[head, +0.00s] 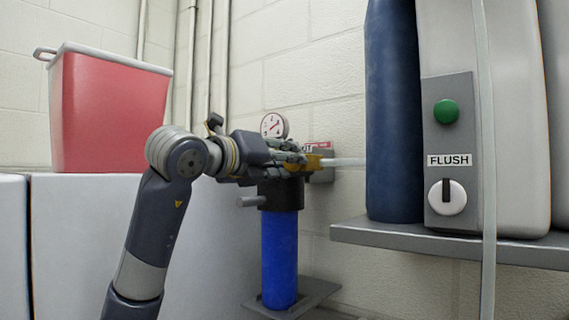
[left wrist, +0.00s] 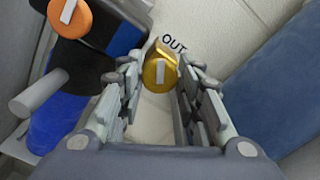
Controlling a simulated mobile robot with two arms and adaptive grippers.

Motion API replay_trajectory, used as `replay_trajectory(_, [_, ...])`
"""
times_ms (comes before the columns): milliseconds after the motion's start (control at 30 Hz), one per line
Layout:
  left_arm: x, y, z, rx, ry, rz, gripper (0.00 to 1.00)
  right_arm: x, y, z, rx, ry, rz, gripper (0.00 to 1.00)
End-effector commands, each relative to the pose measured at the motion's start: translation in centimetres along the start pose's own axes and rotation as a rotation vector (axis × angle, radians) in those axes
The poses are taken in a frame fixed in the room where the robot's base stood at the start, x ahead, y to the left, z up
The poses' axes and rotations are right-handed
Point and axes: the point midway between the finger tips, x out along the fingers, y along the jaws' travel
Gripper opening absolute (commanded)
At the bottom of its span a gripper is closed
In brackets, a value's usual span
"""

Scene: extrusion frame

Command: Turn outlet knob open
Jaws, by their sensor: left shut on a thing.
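The outlet knob is gold with a pale pointer bar; it shows in the left wrist view (left wrist: 160,74), near the printed word "OUT". It is partly covered by my fingers in the head view. My left gripper (head: 303,160) is shut on this knob, with a finger on each side of it in the left wrist view (left wrist: 158,80). The pointer bar stands nearly upright in the wrist picture. An orange knob (left wrist: 70,17) with a similar pale bar sits at the upper left of that view, apart from my fingers. My right gripper is not in view.
A blue filter housing (head: 280,255) with a black head stands below my gripper. A round gauge (head: 274,126) is just above. To the right, a dark blue cylinder (head: 394,110) and a grey unit with a "FLUSH" label (head: 450,160) stand on a shelf (head: 450,246). A red bin (head: 108,112) stands left.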

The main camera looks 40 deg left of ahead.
Motion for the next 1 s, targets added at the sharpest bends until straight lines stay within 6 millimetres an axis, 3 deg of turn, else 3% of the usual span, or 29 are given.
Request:
replay_trajectory(600, [0.0, 0.3, -0.1, -0.585, -0.001, -0.001, 0.09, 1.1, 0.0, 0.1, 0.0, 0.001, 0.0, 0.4])
replay_trajectory(1000, [0.0, 0.3, -0.2, -0.886, 0.0, 0.0, 0.09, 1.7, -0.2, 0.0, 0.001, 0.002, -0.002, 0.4])
